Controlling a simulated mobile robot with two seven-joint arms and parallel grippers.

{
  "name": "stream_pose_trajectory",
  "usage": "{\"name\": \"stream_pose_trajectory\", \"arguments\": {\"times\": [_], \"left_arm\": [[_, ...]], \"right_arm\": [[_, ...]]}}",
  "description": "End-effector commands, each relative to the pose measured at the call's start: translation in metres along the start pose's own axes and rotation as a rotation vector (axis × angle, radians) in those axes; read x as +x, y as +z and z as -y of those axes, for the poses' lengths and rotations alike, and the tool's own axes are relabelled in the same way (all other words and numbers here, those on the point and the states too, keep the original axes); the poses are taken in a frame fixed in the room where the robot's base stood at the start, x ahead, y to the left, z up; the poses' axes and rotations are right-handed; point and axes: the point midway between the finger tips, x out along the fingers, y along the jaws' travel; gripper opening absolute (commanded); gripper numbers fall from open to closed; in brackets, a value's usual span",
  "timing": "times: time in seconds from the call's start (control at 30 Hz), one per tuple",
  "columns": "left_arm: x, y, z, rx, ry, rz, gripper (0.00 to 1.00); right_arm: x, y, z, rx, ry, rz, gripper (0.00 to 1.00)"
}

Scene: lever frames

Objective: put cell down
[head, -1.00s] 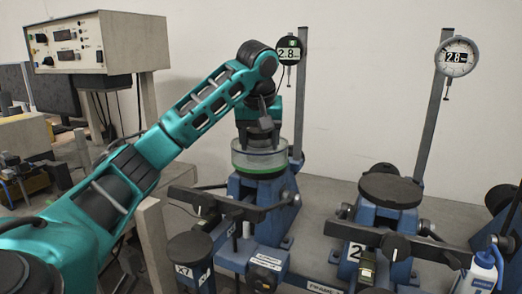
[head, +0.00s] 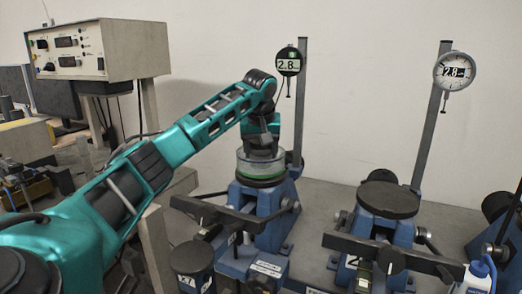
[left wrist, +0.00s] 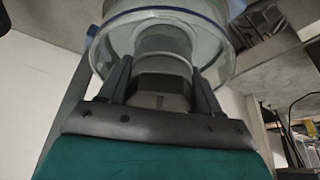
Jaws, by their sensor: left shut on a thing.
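The cell (head: 250,170) is a clear round dish-like body with a green band near its bottom. It is level, directly over the top of the left blue lever frame (head: 270,203); I cannot tell whether it touches. My left gripper (head: 262,150) comes down from above and is shut on the cell's middle. In the left wrist view, the fingers of my left gripper (left wrist: 163,85) close on a grey central part, and the clear wall of the cell (left wrist: 105,50) shows around it. My right gripper is not in view.
A dial gauge (head: 289,63) hangs on a post behind the cell. A second blue frame (head: 385,225) with a dark round top (head: 388,195) and its own gauge (head: 455,70) stand to the right. A dark lever bar (head: 215,212) crosses in front. A control box (head: 85,55) stands at upper left.

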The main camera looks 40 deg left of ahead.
Motion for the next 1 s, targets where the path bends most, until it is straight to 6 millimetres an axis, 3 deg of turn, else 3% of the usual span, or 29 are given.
{"name": "stream_pose_trajectory", "arguments": {"times": [0.43,0.47,0.7,1.0], "left_arm": [[0.0033,0.0011,-0.0008,-0.001,0.006,-0.006,0.00],[0.0052,0.0024,-0.0005,0.000,0.002,-0.001,0.66],[0.0051,0.0023,-0.0005,0.000,0.002,-0.001,0.89],[0.0027,0.0011,-0.0001,-0.001,0.002,-0.002,0.89]], "right_arm": [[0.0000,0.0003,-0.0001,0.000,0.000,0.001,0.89],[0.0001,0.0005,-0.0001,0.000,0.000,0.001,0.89],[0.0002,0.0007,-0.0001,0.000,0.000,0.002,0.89],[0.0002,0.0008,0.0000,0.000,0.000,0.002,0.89]]}}
